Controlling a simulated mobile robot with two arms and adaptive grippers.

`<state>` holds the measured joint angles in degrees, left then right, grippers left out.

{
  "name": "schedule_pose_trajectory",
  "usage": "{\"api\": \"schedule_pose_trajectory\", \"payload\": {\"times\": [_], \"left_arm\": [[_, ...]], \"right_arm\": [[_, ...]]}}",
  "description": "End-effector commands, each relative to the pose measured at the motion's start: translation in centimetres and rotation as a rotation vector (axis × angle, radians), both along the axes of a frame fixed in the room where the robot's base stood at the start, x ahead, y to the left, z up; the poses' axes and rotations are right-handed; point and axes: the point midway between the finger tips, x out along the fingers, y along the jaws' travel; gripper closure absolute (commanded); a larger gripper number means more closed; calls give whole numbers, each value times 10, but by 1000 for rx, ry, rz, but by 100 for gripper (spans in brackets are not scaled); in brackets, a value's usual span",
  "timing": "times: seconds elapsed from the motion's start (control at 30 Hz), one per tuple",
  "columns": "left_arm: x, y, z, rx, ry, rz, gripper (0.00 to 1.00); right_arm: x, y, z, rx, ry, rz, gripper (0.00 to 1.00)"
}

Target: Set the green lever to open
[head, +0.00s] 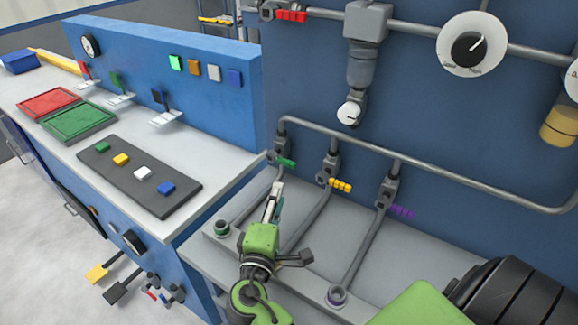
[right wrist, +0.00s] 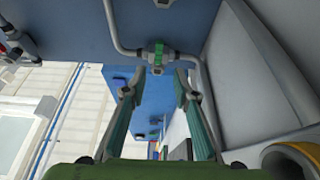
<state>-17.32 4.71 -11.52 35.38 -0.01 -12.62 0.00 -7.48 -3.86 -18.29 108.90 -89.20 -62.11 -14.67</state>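A green valve lever (head: 286,162) sits on the leftmost pipe branch of the back panel. It also shows in the right wrist view (right wrist: 160,54), ahead of and slightly above the fingertips. My right gripper (head: 277,190) is just below the green valve lever in the head view. In the right wrist view its two fingers (right wrist: 157,92) stand apart with nothing between them, short of the valve. My left gripper is not in view.
A yellow valve lever (head: 341,185) and a purple one (head: 402,211) sit on branches to the right. Pipes (head: 310,215) run down to the grey bench. A black button board (head: 138,178) and red and green trays (head: 50,103) lie on the left counter.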

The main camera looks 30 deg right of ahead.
Motion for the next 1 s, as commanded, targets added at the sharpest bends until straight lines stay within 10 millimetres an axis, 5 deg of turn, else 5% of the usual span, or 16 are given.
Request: {"api": "schedule_pose_trajectory", "payload": {"times": [0.6,1.0], "left_arm": [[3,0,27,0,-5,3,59],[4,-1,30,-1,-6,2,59]], "right_arm": [[78,-78,3,-2,-1,-2,73],[96,-97,0,0,0,-1,73]]}}
